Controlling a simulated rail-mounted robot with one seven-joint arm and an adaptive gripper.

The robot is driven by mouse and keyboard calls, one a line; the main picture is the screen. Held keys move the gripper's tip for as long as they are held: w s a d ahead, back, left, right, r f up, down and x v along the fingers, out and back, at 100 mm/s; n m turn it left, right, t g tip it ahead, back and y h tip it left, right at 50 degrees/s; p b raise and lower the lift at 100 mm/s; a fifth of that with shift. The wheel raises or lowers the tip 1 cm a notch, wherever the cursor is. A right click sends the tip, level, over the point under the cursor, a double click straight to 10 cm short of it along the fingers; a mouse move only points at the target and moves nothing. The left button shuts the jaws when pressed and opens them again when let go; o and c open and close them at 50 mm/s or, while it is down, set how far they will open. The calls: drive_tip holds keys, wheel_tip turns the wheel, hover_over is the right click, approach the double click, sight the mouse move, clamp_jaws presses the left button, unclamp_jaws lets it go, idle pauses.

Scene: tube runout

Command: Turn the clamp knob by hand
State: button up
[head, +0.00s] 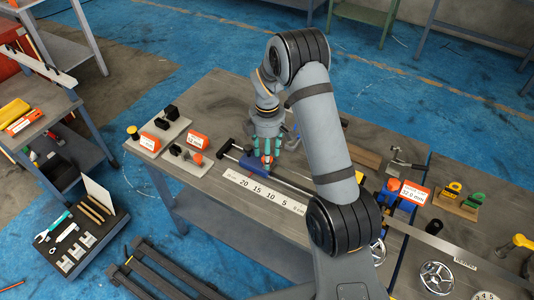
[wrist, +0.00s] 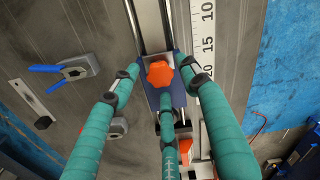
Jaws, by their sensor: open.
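The clamp knob is an orange lobed knob (wrist: 160,74) on a dark blue sliding block (wrist: 177,95) in the wrist view. In the head view the knob (head: 266,159) shows as a small orange-red spot at the fingertips, on the blue block (head: 254,166). My gripper (wrist: 163,88) has teal fingers with dark tips. They are spread around the knob, one to the left, one to the right and one below in the wrist view. My gripper (head: 266,150) points down over the block in the head view. It is open; I cannot tell whether any fingertip touches the knob.
A white numbered scale (head: 264,191) lies along the rail beside the block. Grey plates with black fixtures and orange labels (head: 184,157) lie to the left on the bench. Blue-handled pliers (wrist: 75,69) lie left of the rail in the wrist view. Handwheels (head: 437,277) stand front right.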

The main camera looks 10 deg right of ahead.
drive_tip(key=shift+r, duration=0.1)
wheel_tip(320, 180, up, 6)
drive_tip(key=p, duration=0.5)
wheel_tip(320, 180, up, 12)
idle(0.6)
wheel_tip(320, 180, down, 15)
drive_tip(key=shift+r+b, duration=0.15)
drive_tip(key=shift+b, duration=1)
drive_tip(key=shift+f+b, duration=0.45)
drive_tip(key=shift+f, duration=0.15)
